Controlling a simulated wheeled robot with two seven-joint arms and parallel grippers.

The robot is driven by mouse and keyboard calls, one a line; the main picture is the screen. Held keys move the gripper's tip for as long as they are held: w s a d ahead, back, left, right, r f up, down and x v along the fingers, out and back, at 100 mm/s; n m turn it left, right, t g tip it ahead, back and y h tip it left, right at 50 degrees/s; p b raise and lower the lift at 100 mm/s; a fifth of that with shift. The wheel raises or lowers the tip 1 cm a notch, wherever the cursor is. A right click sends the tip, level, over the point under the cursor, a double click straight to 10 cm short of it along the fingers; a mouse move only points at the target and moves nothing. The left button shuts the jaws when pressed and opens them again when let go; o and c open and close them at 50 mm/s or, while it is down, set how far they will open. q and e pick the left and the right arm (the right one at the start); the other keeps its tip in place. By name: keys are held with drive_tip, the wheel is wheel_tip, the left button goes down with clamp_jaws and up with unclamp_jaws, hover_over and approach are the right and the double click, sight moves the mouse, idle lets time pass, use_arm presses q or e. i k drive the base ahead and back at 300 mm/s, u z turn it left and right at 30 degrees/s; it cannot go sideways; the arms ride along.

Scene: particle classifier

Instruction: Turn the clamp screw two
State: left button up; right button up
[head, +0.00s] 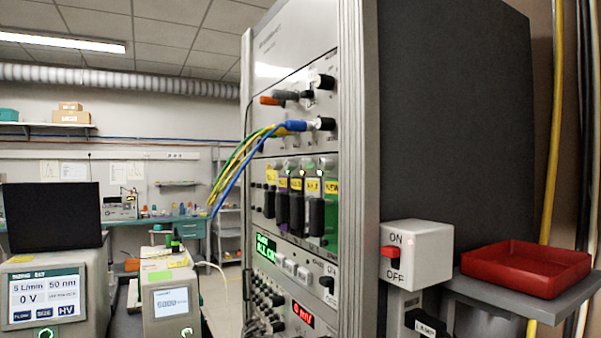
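I cannot pick out clamp screw two for certain in the head view. A tall grey instrument rack (358,150) stands at the centre, its front panels seen at a steep angle. Two dark knobs stick out of its upper panels, one higher (323,81) and one lower (323,124). Below them is a row of black-handled modules (296,205) with small yellow labels too small to read surely. Neither of my grippers is in view.
A switch box (418,255) marked ON and OFF with a red switch (390,252) stands right of the rack. A red tray (525,268) rests on a grey shelf. Colored cables (240,160) hang from the rack's front. Instruments with screens (45,295) stand at left.

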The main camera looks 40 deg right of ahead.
sight(290, 165)
drive_tip(key=z, duration=0.1)
drive_tip(key=i, duration=0.25)
drive_tip(key=z, duration=1.1)
